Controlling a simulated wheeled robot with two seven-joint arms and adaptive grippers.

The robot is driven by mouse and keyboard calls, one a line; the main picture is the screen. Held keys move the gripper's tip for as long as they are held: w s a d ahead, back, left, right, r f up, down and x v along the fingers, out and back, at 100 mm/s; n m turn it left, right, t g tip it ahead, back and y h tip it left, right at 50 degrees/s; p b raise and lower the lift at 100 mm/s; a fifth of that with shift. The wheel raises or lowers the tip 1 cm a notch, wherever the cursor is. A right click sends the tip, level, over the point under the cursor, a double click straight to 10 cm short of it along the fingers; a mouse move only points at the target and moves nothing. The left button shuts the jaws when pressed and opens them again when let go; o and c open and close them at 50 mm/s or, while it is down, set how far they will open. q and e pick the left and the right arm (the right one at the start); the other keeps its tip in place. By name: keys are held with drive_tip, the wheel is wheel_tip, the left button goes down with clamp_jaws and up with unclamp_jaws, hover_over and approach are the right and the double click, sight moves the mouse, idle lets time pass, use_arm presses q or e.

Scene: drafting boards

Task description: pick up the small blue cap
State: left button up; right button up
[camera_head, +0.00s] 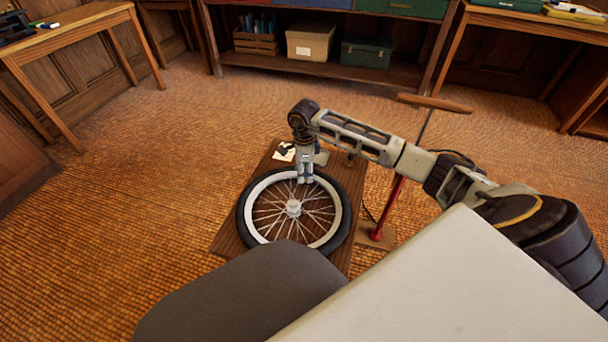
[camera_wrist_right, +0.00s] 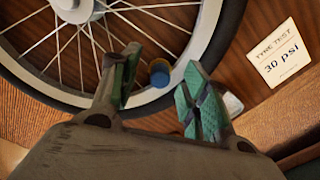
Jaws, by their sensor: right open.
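My right gripper (camera_wrist_right: 161,62) is open, with one green-padded finger on each side of the cap in that view. I cannot tell how far above the cap the fingertips are. In the head view my right gripper (camera_head: 305,179) points down over the far edge of the wheel (camera_head: 343,213), and I cannot make out the cap there. My left gripper is not in view.
The wheel lies flat on a low wooden board (camera_head: 228,237). A red floor pump (camera_head: 392,196) stands right of the wheel, close to my right arm. The carpet to the left is clear.

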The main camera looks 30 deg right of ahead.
drive_tip(key=c, duration=0.8)
drive_tip(key=shift+c, duration=0.2)
drive_tip(key=shift+r+p, duration=0.35)
drive_tip(key=shift+r, duration=0.45)
wheel_tip(320, 180, up, 8)
drive_tip(key=p, duration=0.2)
drive_tip(key=shift+f+p, duration=0.25)
drive_tip(key=shift+p, duration=0.05)
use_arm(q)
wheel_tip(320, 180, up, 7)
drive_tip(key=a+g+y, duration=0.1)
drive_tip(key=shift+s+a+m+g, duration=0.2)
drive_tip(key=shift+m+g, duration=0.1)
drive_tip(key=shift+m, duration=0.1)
use_arm(e)
drive_tip(key=shift+r, duration=0.45)
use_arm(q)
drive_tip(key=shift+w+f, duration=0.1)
use_arm(e)
drive_tip(key=shift+a+n, duration=0.1)
drive_tip(key=shift+n, duration=0.2)
